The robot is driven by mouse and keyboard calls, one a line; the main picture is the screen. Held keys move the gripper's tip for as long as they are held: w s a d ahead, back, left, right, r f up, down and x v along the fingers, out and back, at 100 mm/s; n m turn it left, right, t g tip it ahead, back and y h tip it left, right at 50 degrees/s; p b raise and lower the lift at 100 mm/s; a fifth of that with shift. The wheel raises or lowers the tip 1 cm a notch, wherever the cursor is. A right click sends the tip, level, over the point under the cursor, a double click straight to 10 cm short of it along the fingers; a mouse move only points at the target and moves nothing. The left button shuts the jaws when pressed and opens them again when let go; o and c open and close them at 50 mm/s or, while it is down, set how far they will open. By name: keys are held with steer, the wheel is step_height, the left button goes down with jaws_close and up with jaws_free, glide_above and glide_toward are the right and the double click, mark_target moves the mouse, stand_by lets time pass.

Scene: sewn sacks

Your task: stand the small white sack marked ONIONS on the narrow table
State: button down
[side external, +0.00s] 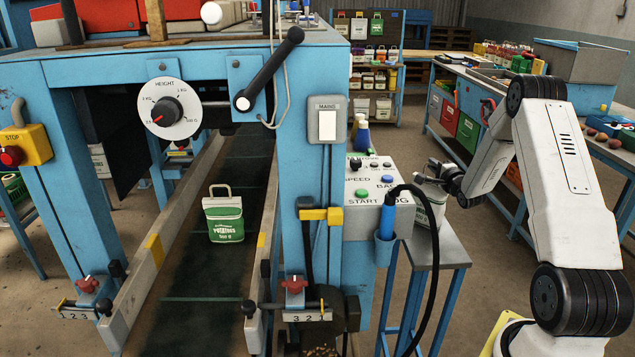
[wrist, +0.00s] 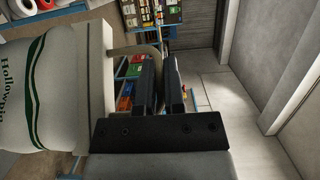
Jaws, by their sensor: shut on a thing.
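A small white sack with green print (side external: 432,208) is at the narrow grey-topped table (side external: 445,247), partly hidden by a black cable and the control box. I cannot tell whether its base touches the top. In the wrist view the sack (wrist: 40,100) fills the left side, with a green stripe and lettering starting "Hollowpi"; the word ONIONS is not readable. My gripper (side external: 440,176) is at the sack's top. In the wrist view my gripper (wrist: 160,85) is shut on the sack's pale loop handle (wrist: 130,51).
A blue machine (side external: 325,180) with a control box (side external: 372,192) stands close left of the narrow table. A black cable (side external: 436,260) hangs in front of the table. Another white and green sack (side external: 224,215) stands on the dark conveyor belt (side external: 195,270). A long bench (side external: 470,130) is behind.

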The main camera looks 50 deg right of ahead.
steer(key=c, duration=0.7)
jaws_free()
steer(key=shift+f, duration=0.15)
steer(key=shift+r, duration=0.2)
steer(key=shift+v, duration=6.05)
steer(key=shift+f, duration=0.1)
